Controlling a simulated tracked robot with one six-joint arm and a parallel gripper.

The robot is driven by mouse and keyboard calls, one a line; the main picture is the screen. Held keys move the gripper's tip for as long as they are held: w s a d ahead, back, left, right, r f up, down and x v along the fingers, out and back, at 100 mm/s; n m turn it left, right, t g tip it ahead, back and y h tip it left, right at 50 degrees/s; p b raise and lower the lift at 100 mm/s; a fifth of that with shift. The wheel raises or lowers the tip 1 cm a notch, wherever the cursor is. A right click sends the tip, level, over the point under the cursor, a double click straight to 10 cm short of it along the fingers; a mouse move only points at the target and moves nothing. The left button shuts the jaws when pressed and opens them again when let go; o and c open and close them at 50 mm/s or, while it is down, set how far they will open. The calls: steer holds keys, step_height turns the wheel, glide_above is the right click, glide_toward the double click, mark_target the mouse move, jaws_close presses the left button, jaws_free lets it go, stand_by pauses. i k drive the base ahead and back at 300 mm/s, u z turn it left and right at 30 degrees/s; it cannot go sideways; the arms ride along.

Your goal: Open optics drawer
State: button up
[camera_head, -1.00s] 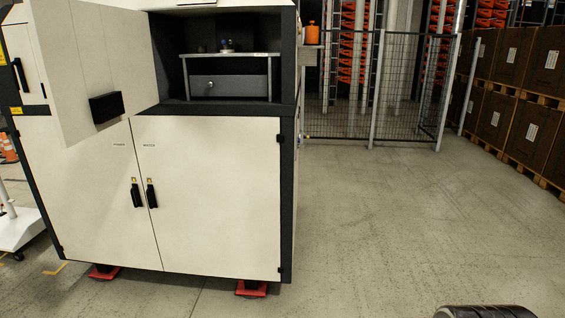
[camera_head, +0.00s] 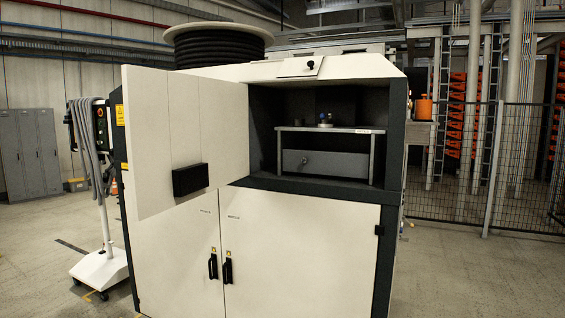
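A grey drawer-like box (camera_head: 335,166) with a small dark knob or lock (camera_head: 304,160) on its front sits inside the upper right compartment of the white cabinet (camera_head: 300,240). It looks shut and lies under a grey shelf on legs (camera_head: 350,130). A small blue and metal part (camera_head: 325,121) stands on that shelf. The compartment's white door (camera_head: 160,130) with a black handle block (camera_head: 190,179) stands open to the left. My gripper is not in view.
Two lower cabinet doors with black handles (camera_head: 227,268) are shut. A white wheeled stand (camera_head: 100,263) is at the left. An orange container (camera_head: 424,107) stands right of the cabinet, before a wire fence (camera_head: 520,170). Floor at the lower right is clear.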

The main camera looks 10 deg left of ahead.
mark_target(344, 164)
steer(key=u, duration=0.35)
steer(key=i, duration=0.9)
steer(key=u, duration=0.65)
steer(key=i, duration=0.8)
steer(key=u, duration=0.25)
